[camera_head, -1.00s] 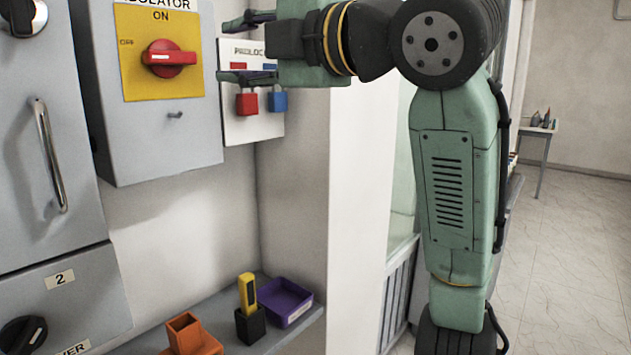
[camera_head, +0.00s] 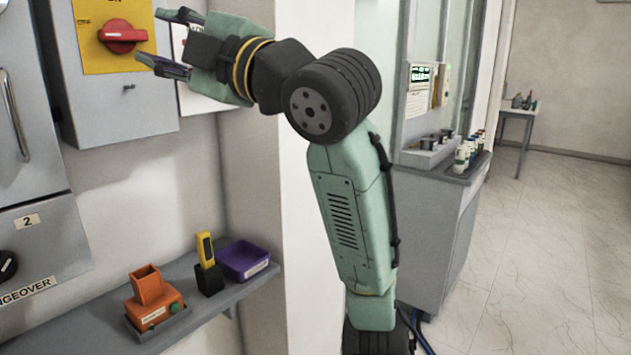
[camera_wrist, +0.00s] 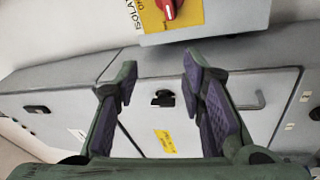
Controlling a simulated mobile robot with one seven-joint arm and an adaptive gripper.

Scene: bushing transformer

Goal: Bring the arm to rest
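My gripper (camera_head: 158,42) is open and empty, raised in front of the wall at the upper left of the head view. In the wrist view its two fingers (camera_wrist: 158,80) stand apart with nothing between them. The isolator box (camera_head: 118,100) with its red handle (camera_head: 122,36) on a yellow plate is just left of the fingertips in the head view. The same red handle (camera_wrist: 168,8) is at the top of the wrist view. My gripper and forearm hide most of the white padlock board (camera_head: 200,98).
A grey shelf (camera_head: 95,325) below holds an orange device (camera_head: 152,300), a yellow tool (camera_head: 206,250) in a black holder and a purple tray (camera_head: 243,260). Grey cabinets (camera_head: 35,130) line the left. A counter with bottles (camera_head: 465,152) stands right of a white pillar. Floor (camera_head: 540,250) at right is clear.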

